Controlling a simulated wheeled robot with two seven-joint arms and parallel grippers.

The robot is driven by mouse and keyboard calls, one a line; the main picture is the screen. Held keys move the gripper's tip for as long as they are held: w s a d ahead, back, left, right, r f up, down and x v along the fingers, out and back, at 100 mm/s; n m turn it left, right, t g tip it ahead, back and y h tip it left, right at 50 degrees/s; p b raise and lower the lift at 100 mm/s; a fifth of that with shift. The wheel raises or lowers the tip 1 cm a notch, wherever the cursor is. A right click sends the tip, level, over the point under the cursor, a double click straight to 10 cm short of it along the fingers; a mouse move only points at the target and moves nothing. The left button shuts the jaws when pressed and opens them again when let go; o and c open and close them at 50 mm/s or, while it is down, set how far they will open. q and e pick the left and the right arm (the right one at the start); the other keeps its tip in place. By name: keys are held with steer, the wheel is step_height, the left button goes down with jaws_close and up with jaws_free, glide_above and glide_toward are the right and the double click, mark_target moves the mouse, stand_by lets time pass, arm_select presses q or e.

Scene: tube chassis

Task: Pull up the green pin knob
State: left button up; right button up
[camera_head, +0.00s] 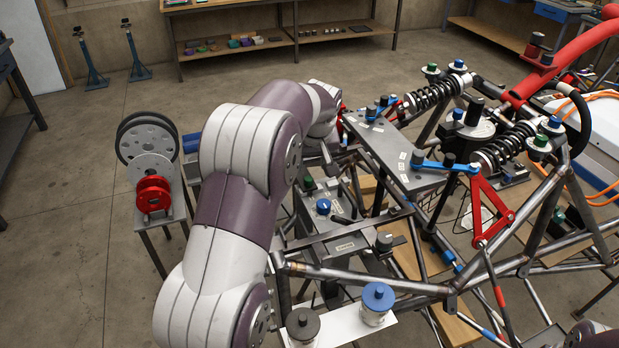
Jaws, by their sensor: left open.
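Several green-topped knobs show, and I cannot tell which one is the task's green pin knob. One small dark green knob (308,183) sits low on the frame, just below my left gripper. Two more green-topped knobs sit on the suspension mounts, one at the top (431,70) and one at the right (540,141). My left arm comes in from the left and bends over the frame. My left gripper (326,158) is open and small in view, partly hidden behind the forearm, and appears apart from the knob. My right gripper is not seen.
The tube chassis (360,277) fills the right side. Blue knobs (323,206) and (378,295), a grey plate (395,150), a red bracket (486,210) and black coil shocks (432,94) crowd around. A stand with red and grey discs (152,194) is at left.

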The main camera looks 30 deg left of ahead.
mark_target(309, 180)
arm_select(q)
steer(key=p+x, duration=0.1)
steer(key=x, duration=0.6)
steer(key=shift+w+a+f, duration=0.1)
steer(key=shift+w+f, duration=0.05)
steer(key=shift+f, duration=0.05)
steer(key=shift+w+a+f, duration=0.1)
steer(key=shift+f, duration=0.35)
